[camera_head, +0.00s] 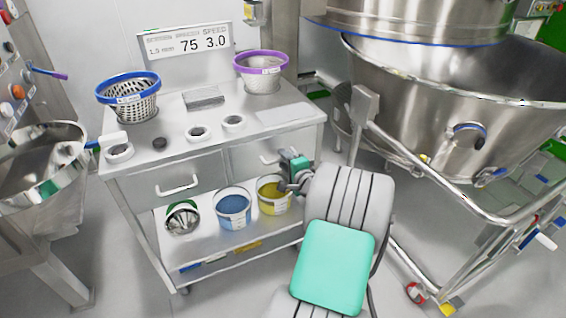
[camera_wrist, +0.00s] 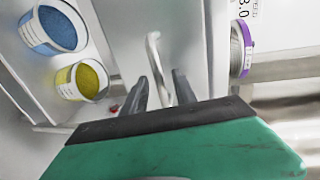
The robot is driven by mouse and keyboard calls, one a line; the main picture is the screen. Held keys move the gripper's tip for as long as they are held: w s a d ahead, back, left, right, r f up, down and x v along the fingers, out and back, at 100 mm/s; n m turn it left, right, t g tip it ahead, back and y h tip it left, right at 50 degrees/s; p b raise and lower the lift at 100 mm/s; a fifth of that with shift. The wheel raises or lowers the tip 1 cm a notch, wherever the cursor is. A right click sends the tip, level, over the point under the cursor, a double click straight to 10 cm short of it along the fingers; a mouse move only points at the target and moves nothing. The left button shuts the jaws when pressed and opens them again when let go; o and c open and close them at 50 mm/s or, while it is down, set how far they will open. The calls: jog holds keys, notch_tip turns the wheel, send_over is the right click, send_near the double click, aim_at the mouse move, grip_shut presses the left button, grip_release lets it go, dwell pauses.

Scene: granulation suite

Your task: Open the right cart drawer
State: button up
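The cart (camera_head: 152,150) has two drawers side by side under its top. The right drawer (camera_head: 245,158) looks shut, its front flush with the cart. Its pale bar handle (camera_head: 268,160) is partly beside my gripper (camera_head: 288,172) in the head view. In the wrist view the handle (camera_wrist: 154,50) runs down between the two dark fingers of my gripper (camera_wrist: 160,88), which stand apart on either side of it. I cannot tell whether either finger touches the handle. The left drawer (camera_head: 165,182), with its own handle, is also shut.
Below, the cart's shelf holds a blue-filled bucket (camera_head: 233,208), a yellow-filled bucket (camera_head: 272,194) and a metal sieve-like part (camera_head: 183,218). Baskets with a blue rim (camera_head: 128,97) and a purple rim (camera_head: 262,72) stand on top. A large steel vessel (camera_head: 440,110) on a frame stands right.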

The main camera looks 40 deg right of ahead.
jog(key=shift+w+d+f, duration=0.1)
jog(key=shift+w+d, duration=0.05)
jog(key=shift+w, duration=0.35)
grip_shut()
dwell(1.1)
